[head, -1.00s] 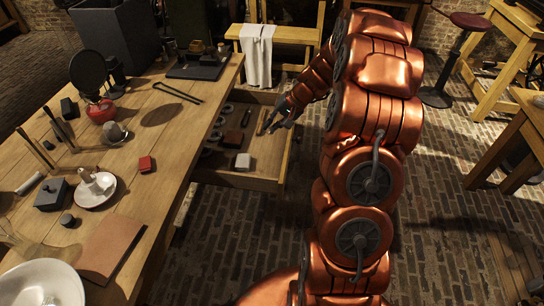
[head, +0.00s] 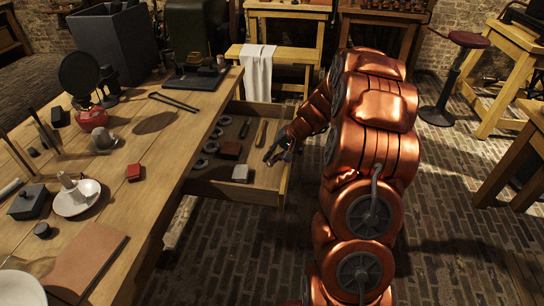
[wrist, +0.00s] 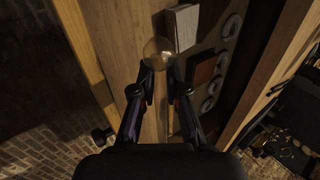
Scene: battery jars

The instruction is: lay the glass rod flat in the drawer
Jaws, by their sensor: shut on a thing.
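The open drawer (head: 222,190) juts out from the right side of the workbench. My gripper (head: 275,155) is at its right part, low, near the front-right corner in the head view. In the wrist view my gripper (wrist: 161,74) is shut, its two fingers close around a clear glassy piece with a rounded end (wrist: 158,50), seen over the drawer's wooden floor. I take this for the glass rod. Its length is mostly hidden by the view and the fingers. I cannot tell whether it touches the drawer floor.
The drawer also holds a brown block (head: 231,150), a pale block (head: 241,173), several dark rings (head: 211,147) on the left and a dark slim tool (head: 261,132) towards the back. Jars, a white dish (head: 76,198) and tongs (head: 174,102) stand on the workbench.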

